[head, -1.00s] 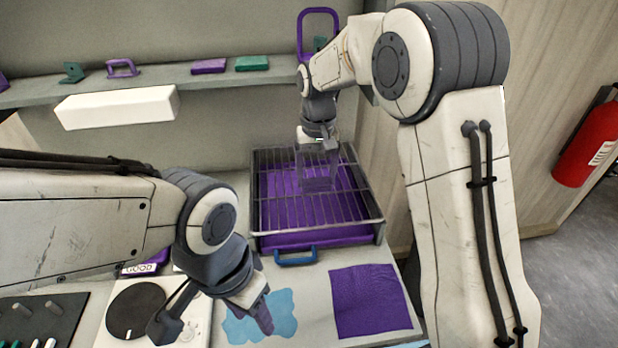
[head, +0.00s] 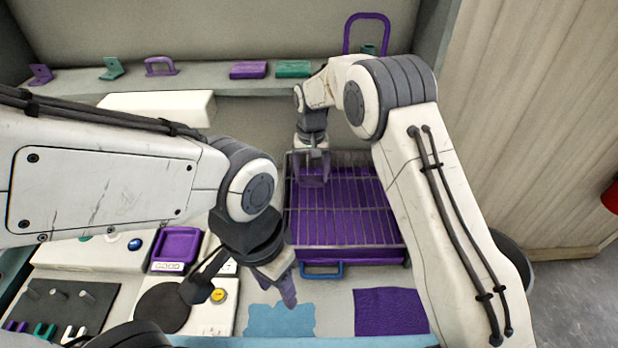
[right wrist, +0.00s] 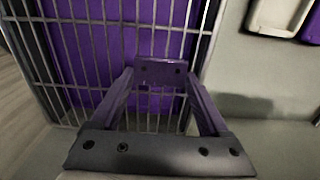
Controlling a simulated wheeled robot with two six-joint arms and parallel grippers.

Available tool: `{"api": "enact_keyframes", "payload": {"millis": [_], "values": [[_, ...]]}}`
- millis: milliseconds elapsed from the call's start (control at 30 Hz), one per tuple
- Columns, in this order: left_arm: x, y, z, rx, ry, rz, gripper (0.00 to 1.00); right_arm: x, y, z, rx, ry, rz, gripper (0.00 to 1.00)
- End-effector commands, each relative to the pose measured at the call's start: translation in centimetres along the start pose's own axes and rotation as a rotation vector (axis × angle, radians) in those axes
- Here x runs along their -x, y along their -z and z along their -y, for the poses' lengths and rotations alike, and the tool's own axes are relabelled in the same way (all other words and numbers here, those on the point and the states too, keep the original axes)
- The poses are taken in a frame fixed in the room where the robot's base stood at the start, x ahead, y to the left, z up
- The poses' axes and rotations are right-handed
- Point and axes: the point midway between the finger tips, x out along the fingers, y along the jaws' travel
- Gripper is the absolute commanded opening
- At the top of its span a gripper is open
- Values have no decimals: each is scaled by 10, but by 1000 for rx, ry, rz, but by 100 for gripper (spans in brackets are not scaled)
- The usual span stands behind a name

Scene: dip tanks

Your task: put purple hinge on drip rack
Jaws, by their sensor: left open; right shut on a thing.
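The purple hinge (right wrist: 160,72) shows in the right wrist view as a small purple plate with dark holes, between my right fingertips. My right gripper (right wrist: 160,85) is shut on it. In the head view my right gripper (head: 312,172) is over the back left part of the drip rack, and the hinge is hard to make out there. The drip rack (head: 396,240) is a wire grid above a purple tray; its bars also show in the right wrist view (right wrist: 75,60). I cannot tell whether the hinge touches the bars. My left gripper (head: 286,290) is open and empty, front left of the rack.
A blue handle (head: 322,270) is at the rack's front. A blue cloth (head: 280,320) and a purple cloth (head: 388,312) lie in front. Most rack bars are clear. A shelf behind holds a purple handle (head: 160,66), a purple block (head: 248,70) and a green block (head: 293,68).

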Motion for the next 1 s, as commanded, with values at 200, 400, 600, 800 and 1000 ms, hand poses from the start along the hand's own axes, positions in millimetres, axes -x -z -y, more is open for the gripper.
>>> {"api": "enact_keyframes", "payload": {"millis": [200,400,600,800,1000], "values": [[10,0,-1,-2,0,0,50,-11,6,10,-1,-1,2,20],[27,2,-2,-4,0,0,50,-38,6,9,-1,-1,4,20],[27,1,-2,-5,0,0,50,-47,7,9,-1,0,-1,20],[25,1,-2,-5,0,0,50,-50,6,9,-1,0,0,20],[24,1,-2,-4,0,0,50,-51,6,9,-1,0,0,100]]}}
